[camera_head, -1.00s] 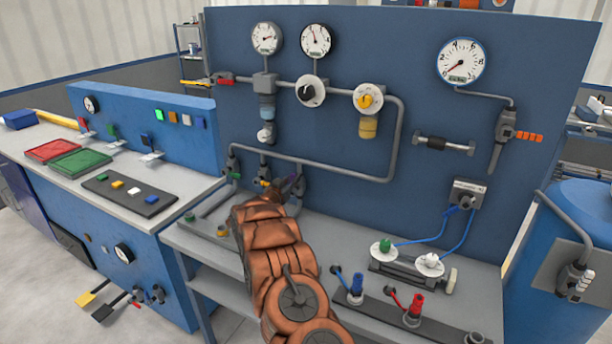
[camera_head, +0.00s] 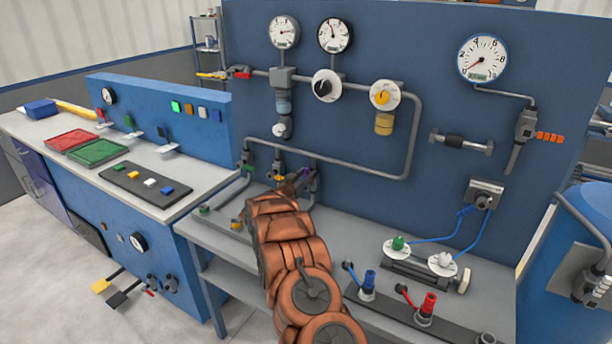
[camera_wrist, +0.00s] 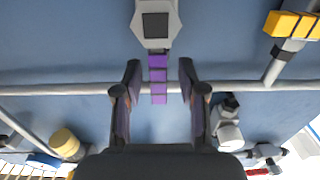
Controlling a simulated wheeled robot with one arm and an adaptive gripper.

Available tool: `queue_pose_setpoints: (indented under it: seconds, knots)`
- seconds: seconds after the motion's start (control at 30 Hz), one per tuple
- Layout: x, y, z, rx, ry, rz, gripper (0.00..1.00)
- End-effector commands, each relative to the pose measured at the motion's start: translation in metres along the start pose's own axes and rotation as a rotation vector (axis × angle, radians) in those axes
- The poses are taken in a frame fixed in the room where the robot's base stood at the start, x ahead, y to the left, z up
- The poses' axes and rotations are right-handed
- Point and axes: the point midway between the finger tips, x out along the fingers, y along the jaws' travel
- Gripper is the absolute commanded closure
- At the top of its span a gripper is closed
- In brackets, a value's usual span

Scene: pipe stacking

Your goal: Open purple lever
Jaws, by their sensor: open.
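The purple lever (camera_wrist: 158,78) shows in the wrist view as a segmented purple handle on a grey valve body (camera_wrist: 156,24). My gripper (camera_wrist: 158,74) is open, with one finger on each side of the lever. Gaps show between the lever and both fingers. In the head view, a small purple part of the lever (camera_head: 306,172) shows beside my gripper (camera_head: 296,180), low on the blue panel. Most of the valve there is hidden by my arm.
A yellow lever (camera_wrist: 290,25) is at the upper right of the wrist view. A grey pipe (camera_wrist: 60,89) crosses behind my fingers. In the head view, the blue panel (camera_head: 400,40) carries gauges and valves above the grey bench (camera_head: 335,225).

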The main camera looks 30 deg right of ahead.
Motion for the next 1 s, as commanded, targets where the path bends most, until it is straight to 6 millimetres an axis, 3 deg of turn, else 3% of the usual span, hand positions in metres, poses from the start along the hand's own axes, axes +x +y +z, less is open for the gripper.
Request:
queue_pose_setpoints:
  seconds: [0.37, 1.0]
  knots:
    - [-0.013, 0.000, 0.001, -0.001, -0.002, 0.000, 0.59]
    - [-0.106, -0.001, -0.001, 0.001, 0.001, -0.001, 0.59]
